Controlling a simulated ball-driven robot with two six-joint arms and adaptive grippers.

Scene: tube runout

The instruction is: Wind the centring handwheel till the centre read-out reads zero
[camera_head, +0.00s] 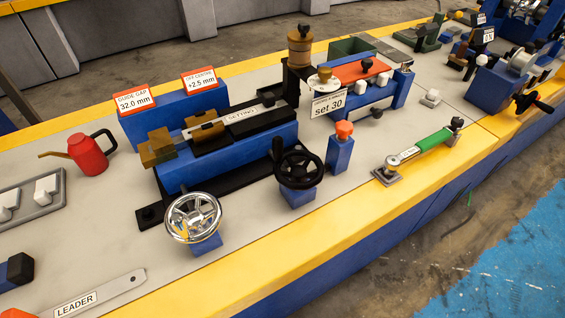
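Two handwheels stand at the front of the blue guide unit (215,165): a chrome spoked one (193,217) on the left and a black one (298,168) with an upright handle on the right. Neither wheel has a readable label, so I cannot tell from looks alone which is the centring wheel. The off-centre read-out (200,80), a red-framed sign on the blue block behind, reads +2.5 mm. The guide gap read-out (134,99) to its left reads 32.0 mm. Neither gripper shows in the head view.
A red oil can (88,154) stands left of the guide unit. A blue post with an orange top (340,147) stands right of the black wheel. A green-handled tool (426,143) lies further right. A LEADER strip (120,287) lies front left. The yellow front edge is clear.

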